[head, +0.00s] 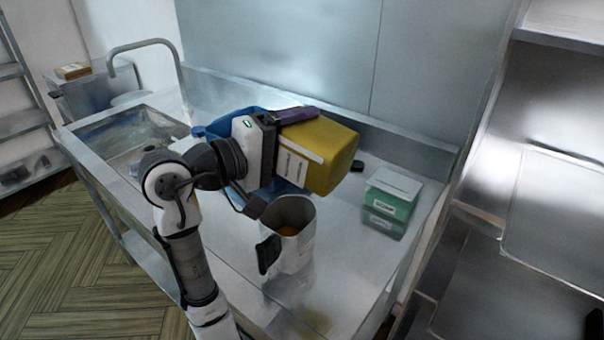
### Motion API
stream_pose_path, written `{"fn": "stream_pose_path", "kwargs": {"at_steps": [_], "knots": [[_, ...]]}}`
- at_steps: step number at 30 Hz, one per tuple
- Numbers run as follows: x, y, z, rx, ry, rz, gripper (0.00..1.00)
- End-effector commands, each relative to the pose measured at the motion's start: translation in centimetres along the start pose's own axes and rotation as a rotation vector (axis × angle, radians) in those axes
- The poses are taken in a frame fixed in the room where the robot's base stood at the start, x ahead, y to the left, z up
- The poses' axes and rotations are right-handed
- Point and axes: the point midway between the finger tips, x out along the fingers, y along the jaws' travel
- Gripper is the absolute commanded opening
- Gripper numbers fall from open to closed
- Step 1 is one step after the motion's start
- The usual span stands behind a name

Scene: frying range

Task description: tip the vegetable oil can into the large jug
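The yellow vegetable oil can (335,150) has a pale label and a purple part along its top. It is held up off the counter, lying over on its side. My gripper (279,140) is at its left end and appears shut on it; the fingertips are mostly hidden. The large jug (294,252) is a grey metal vessel with a dark handle, standing upright on the counter below the can. Something orange-yellow shows inside its mouth. The can is above the jug's rim, its bulk reaching to the right. No falling stream is visible.
A green and white box (393,198) stands at the right of the steel counter (345,265). A small dark cap-like thing (357,165) lies behind it. A blue object (232,122) is behind my gripper. A sink (130,138) with a tap (140,43) is at left.

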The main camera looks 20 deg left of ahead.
Motion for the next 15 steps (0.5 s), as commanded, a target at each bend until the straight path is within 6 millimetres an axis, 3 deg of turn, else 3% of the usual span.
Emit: {"fn": "stream_pose_path", "kwargs": {"at_steps": [15], "knots": [[-0.1,1.8,-0.2,0.961,0.005,-0.399,0.51]]}}
